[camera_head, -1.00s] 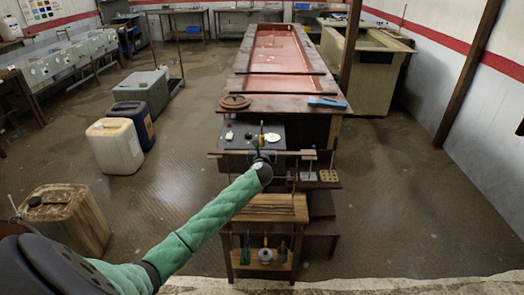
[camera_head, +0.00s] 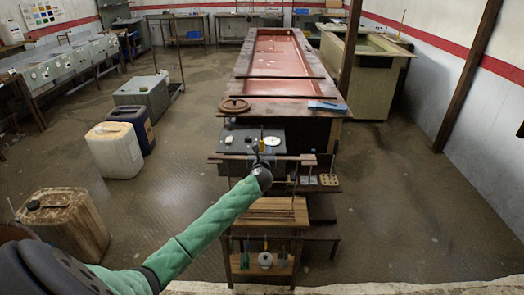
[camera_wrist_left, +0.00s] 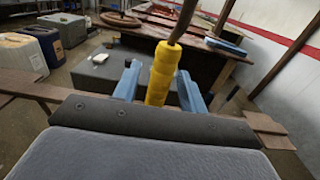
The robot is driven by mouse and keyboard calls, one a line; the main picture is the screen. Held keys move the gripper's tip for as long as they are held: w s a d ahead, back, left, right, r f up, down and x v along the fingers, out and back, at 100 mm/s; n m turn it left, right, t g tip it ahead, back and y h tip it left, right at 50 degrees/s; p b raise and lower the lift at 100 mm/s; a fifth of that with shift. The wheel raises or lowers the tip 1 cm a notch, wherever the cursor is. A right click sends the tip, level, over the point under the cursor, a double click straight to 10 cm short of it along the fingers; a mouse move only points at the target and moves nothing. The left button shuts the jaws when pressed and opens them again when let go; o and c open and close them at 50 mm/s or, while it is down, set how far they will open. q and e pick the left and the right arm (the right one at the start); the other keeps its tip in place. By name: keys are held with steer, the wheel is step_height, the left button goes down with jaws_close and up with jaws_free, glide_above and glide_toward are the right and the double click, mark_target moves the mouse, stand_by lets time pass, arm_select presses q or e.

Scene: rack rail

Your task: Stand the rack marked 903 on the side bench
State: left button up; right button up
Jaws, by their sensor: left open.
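I cannot tell whether either finger touches the grip. What hangs below the grip is hidden by the gripper and arm. No 903 mark is readable. A low dark bench (camera_head: 322,231) stands at the lower right of the wooden stand; I cannot tell if it is the side bench. My right gripper is out of view.
A wooden stand (camera_head: 262,222) with tools hanging below is in front. A red-topped long table (camera_head: 280,60) runs back. Small blocks with upright rods (camera_head: 328,180) sit right of the arm.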

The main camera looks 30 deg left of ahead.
arm_select(q)
steer(key=shift+r, duration=0.1)
